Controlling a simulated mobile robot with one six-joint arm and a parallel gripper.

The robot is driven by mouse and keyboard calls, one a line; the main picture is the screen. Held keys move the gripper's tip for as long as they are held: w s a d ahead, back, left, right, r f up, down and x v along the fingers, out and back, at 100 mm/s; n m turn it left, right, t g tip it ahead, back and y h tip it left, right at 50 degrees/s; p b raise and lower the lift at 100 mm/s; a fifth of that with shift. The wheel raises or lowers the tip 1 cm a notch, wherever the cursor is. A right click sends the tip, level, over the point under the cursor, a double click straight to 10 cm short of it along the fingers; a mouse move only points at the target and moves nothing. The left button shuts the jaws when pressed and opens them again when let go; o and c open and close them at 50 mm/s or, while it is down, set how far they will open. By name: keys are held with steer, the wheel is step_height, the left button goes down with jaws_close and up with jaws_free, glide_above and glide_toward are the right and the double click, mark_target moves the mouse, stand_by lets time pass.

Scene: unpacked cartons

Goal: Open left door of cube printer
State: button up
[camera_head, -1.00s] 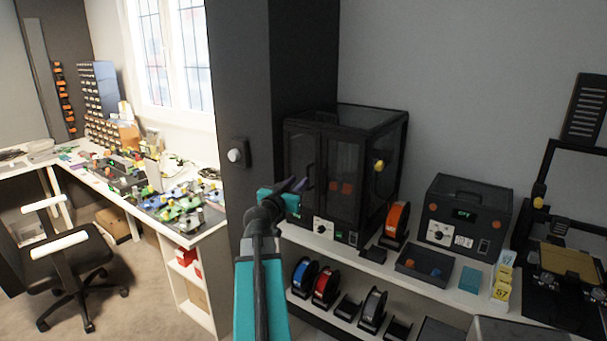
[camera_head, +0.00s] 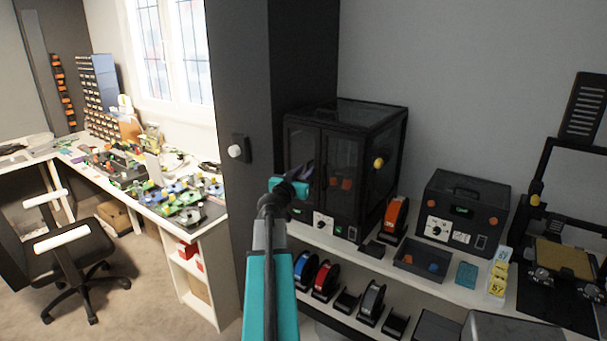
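The cube printer (camera_head: 352,215) is a black box with dark clear panels on the upper shelf, right of the dark column. Its front has two doors, and both look shut. The left door (camera_head: 301,150) is partly hidden by my gripper. My gripper (camera_head: 304,176) is in front of the left door, near the middle seam where the handles sit. Its dark fingers point toward the door and blend with it. Whether they touch a handle, and whether they are open or shut, I cannot tell.
A dark column (camera_head: 237,220) with a white knob (camera_head: 235,151) stands left of the printer. An orange spool (camera_head: 395,215), a tray (camera_head: 420,260) and a black control box (camera_head: 462,220) stand to the right. More spools are on the lower shelf. A chair (camera_head: 70,245) is at left.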

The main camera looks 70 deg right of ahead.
jaws_close()
steer(key=shift+w+r, duration=0.1)
steer(key=shift+w, duration=0.05)
stand_by(1.1)
